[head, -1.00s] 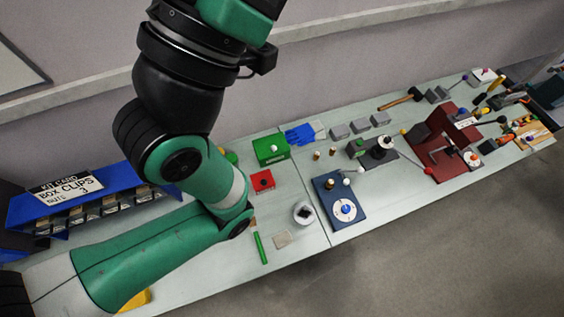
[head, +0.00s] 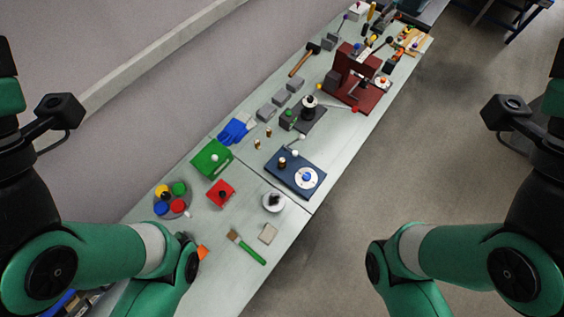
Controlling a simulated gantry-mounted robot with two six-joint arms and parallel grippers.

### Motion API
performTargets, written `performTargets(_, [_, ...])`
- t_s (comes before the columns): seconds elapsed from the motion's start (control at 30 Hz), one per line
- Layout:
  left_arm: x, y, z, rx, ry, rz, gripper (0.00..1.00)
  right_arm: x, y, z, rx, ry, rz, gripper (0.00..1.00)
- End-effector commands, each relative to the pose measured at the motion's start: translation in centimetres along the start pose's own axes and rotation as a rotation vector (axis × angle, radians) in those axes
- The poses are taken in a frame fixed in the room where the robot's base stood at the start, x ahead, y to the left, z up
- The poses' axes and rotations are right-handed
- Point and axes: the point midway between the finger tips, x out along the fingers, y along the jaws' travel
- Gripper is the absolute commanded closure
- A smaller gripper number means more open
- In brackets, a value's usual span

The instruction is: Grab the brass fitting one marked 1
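Two small brass fittings stand upright on the grey-white bench in the head view, one nearer (head: 257,145) and one farther (head: 268,131). They are close together, right of the blue gloves. A third small brass-coloured piece (head: 282,162) stands on the blue plate with the white dial. All are too small to read any number, so I cannot tell which is marked 1. My two arms show at the left and right edges. Neither gripper's fingers show, and both arms are away from the fittings.
Around the fittings are a green box (head: 212,158), blue gloves (head: 236,131), grey blocks (head: 267,112) and the blue dial plate (head: 296,172). A red press (head: 353,78) stands farther along. A brush (head: 247,247) and round tray (head: 172,203) lie nearer. The wall runs along the left.

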Motion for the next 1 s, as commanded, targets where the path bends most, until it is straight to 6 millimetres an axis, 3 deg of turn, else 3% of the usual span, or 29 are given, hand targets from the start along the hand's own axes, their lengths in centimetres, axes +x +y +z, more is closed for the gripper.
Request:
performTargets(0.27, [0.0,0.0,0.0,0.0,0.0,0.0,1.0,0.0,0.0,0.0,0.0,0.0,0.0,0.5])
performTargets(0.6, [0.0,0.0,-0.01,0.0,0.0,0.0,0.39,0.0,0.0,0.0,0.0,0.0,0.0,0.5])
performTargets(0.67, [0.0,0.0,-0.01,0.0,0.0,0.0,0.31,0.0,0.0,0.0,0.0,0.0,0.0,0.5])
performTargets(1.0, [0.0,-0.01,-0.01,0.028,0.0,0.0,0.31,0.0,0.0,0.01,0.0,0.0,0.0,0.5])
